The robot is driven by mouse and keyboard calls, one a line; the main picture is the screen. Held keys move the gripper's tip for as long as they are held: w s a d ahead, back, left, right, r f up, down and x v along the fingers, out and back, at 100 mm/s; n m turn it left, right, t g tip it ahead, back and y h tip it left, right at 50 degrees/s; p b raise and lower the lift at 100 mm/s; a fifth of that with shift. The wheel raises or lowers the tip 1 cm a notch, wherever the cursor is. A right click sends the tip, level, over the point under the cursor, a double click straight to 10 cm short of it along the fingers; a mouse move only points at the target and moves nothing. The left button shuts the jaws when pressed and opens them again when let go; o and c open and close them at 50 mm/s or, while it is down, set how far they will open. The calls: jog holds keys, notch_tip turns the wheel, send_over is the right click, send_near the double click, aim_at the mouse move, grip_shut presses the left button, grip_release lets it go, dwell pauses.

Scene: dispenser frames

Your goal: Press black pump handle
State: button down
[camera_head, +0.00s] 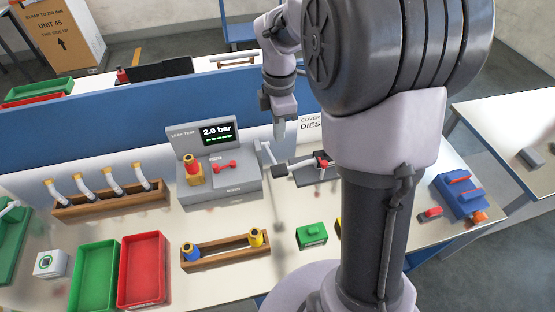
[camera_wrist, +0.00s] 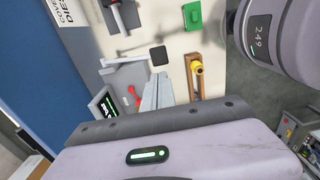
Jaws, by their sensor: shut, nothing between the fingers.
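The black pump handle (camera_head: 279,170) is a small dark block at the end of a grey lever (camera_head: 265,152), just right of the leak test unit. In the wrist view the black handle (camera_wrist: 159,56) shows as a dark pad just beyond my fingertips, with its grey lever (camera_wrist: 123,62) running left. My gripper (camera_head: 279,132) points down above the handle, apart from it in the head view. In the wrist view my gripper (camera_wrist: 158,80) has its fingers together and empty. The leak test unit (camera_head: 222,185) has a screen reading 2.0 bar.
A black fixture with a red part (camera_head: 322,163) stands close right of the handle. A wooden rack (camera_head: 226,252) with blue and yellow parts and a green block (camera_head: 311,235) lie in front. Red (camera_head: 143,270) and green (camera_head: 95,275) trays stand at left. A blue panel (camera_head: 120,125) runs behind.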

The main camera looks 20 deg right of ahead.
aim_at(279, 170)
notch_tip(279, 170, down, 13)
jog(key=b, duration=0.3)
